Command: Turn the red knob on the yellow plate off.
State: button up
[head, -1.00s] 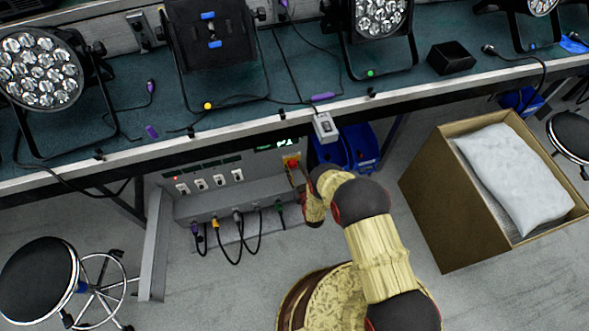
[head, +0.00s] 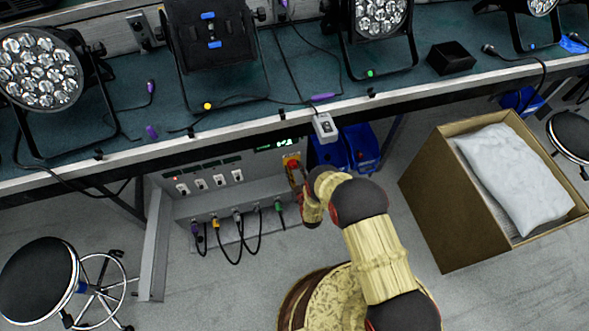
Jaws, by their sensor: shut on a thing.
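The yellow plate (head: 291,158) is on the right end of the grey panel under the bench, in the head view. My gripper (head: 295,175) reaches the plate from below right and is shut on the knob. Its fingers are small and partly hidden by my wrist. The knob's exact angle cannot be read.
The panel has several white switches (head: 219,180), a lit display (head: 277,145) and cables plugged in below. A grey box (head: 324,127) hangs from the bench edge above right. An open cardboard box (head: 440,205) stands right of my arm, a stool (head: 38,280) at left.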

jog(key=o, duration=1.1)
jog(key=shift+o, duration=0.3)
jog(key=v, duration=1.2)
